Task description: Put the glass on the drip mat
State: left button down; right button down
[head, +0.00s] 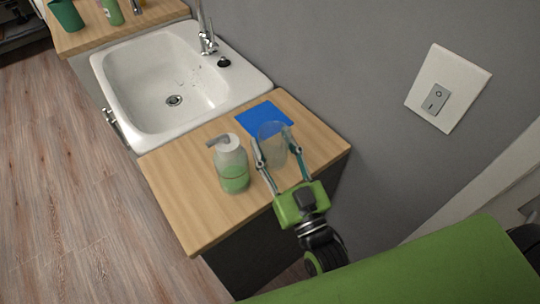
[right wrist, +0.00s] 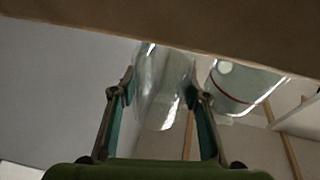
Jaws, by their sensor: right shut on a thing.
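The clear glass (head: 272,150) is between the fingers of my right gripper (head: 273,143), which is shut on it. The glass also shows between the fingers in the right wrist view (right wrist: 160,88). The blue drip mat (head: 262,117) lies flat on the wooden counter, just behind the glass. In the head view the glass's top overlaps the mat's near edge. I cannot tell whether the glass base touches the counter. My left gripper is not in view.
A soap dispenser (head: 232,168) with green liquid stands on the counter (head: 185,185), close left of the glass. A white sink (head: 140,95) with a tap lies beyond the mat to the left. The grey wall (head: 330,90) rises behind the counter.

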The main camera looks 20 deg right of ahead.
aim_at(273, 157)
jog(key=shift+f, duration=1.9)
jog(key=shift+f, duration=0.15)
jog(key=c, duration=1.5)
grip_release()
jog(key=shift+o, duration=0.2)
jog(key=shift+s, duration=0.1)
